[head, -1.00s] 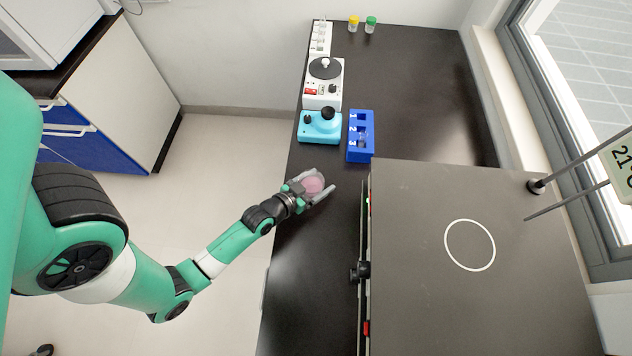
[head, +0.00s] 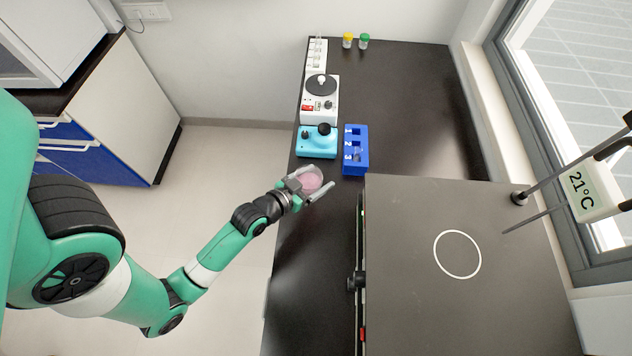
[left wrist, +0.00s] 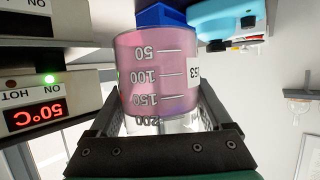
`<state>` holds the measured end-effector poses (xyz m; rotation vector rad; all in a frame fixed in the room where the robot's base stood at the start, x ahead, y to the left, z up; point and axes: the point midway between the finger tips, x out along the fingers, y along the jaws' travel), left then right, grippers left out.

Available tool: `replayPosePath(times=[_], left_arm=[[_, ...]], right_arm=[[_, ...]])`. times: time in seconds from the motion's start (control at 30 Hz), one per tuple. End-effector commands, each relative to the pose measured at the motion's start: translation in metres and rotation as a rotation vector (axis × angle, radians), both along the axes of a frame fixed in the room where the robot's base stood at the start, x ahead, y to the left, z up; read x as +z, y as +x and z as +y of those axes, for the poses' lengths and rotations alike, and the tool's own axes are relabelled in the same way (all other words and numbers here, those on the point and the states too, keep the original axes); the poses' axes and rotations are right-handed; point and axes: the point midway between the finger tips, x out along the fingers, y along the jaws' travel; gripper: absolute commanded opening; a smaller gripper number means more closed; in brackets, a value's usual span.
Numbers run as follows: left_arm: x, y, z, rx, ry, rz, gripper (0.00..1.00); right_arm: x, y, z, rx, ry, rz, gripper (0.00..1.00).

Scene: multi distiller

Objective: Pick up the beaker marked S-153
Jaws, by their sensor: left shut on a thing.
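The beaker (head: 311,181) holds a pink liquid and sits between the fingers of my left gripper (head: 318,189), over the left edge area of the black bench. In the left wrist view the beaker (left wrist: 155,75) fills the middle, with printed volume marks and a white label at its right side that reads in part "53"; the rest of the label is turned out of sight. The left gripper's fingers (left wrist: 160,112) are on both sides of the beaker, shut on it. My right gripper is not in view.
A blue numbered rack (head: 356,160), a turquoise device (head: 317,148) and a white device (head: 320,88) stand behind. A thermometer display (head: 580,190) is at right.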

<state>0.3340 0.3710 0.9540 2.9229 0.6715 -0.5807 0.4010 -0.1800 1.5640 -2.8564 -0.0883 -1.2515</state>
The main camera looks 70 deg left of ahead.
Motion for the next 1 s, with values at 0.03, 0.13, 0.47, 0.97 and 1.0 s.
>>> replayPosePath(times=[0.03, 0.13, 0.47, 0.97, 1.0], left_arm=[[0.012, 0.000, 0.000, 0.000, 0.002, -0.004, 0.05], [0.025, 0.000, 0.000, 0.000, 0.001, -0.005, 0.05], [0.058, 0.000, 0.000, 0.000, 0.001, -0.003, 0.05], [0.072, 0.000, 0.000, 0.000, 0.000, -0.001, 0.05], [0.073, -0.001, 0.000, 0.000, 0.000, -0.001, 0.05]], right_arm=[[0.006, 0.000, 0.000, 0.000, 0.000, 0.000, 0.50], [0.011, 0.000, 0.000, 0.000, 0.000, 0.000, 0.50], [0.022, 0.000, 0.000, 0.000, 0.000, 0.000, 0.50], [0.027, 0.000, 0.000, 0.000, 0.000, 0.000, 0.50], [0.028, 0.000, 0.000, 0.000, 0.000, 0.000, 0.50]])
